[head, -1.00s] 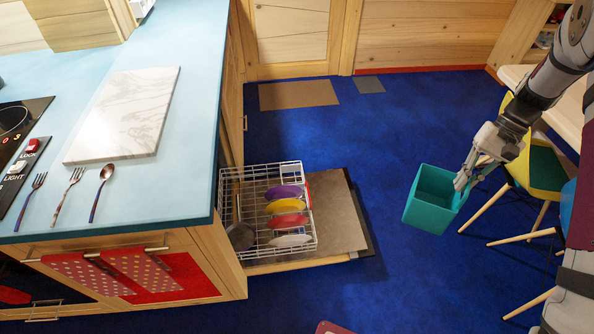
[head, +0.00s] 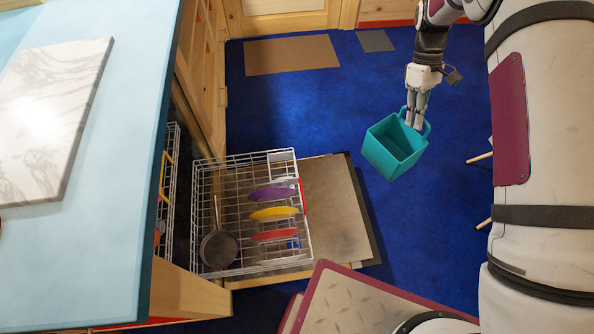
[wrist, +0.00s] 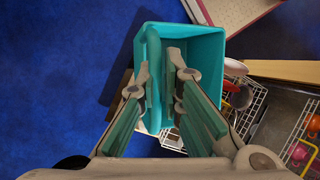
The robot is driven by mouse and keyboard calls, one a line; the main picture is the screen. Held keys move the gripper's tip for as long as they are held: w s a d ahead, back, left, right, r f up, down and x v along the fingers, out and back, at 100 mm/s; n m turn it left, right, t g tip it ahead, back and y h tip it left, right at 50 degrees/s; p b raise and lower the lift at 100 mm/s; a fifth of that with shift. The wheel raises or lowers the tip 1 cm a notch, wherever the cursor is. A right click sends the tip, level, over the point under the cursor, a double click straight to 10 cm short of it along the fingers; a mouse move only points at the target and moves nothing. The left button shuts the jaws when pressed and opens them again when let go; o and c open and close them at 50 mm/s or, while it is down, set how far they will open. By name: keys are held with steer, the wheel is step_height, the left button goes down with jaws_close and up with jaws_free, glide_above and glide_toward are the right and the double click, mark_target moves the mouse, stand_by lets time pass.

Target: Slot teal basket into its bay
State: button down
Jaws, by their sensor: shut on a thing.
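The teal basket (head: 393,150) is an open box with a loop handle, held tilted in the air to the right of the dishwasher's open door. My gripper (head: 414,112) is shut on its handle from above; the basket also shows in the wrist view (wrist: 208,48), with the gripper fingers (wrist: 172,75) around the handle. The basket looks empty inside. The pulled-out white wire rack (head: 205,190) stands left of the basket, clear of it. A small white square frame (head: 282,157) sits at the rack's far right corner; I cannot tell if it is the bay.
The rack holds purple (head: 270,194), yellow (head: 274,214) and red (head: 275,236) plates and a dark pan (head: 218,249). The open door (head: 335,210) lies low beneath it. The blue counter (head: 110,150) bounds the left. Blue floor (head: 420,240) is free around the basket.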

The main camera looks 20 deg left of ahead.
steer(key=w+a+f+n+t+h+b, duration=0.1)
steer(key=w+a+f+n+t+b, duration=0.25)
steer(key=a+f+n+b, duration=0.55)
steer(key=w+a+f+n+t+h+b, duration=0.1)
steer(key=w+a+f+n+t+b, duration=0.3)
steer(key=a+f+n, duration=0.55)
steer(key=s+a+f+n+y+b, duration=0.1)
steer(key=a+f+n+b, duration=0.3)
steer(key=a, duration=0.5)
steer(key=s+a+f+n+t+y+b, duration=0.1)
steer(key=s+a+f+n+y+b, duration=0.1)
steer(key=a+f+b, duration=0.4)
steer(key=s+a+f+n+t+y+b, duration=0.1)
steer(key=s+a+f+n+b, duration=0.3)
steer(key=a, duration=0.8)
steer(key=shift+a+f+n+y+b, duration=0.3)
steer(key=shift+f+n+b, duration=0.6)
steer(key=shift+n+b, duration=0.35)
steer(key=shift+s, duration=0.1)
step_height(320, 180, down, 10)
steer(key=b, duration=0.5)
steer(key=shift+r, duration=0.15)
steer(key=shift+d, duration=0.1)
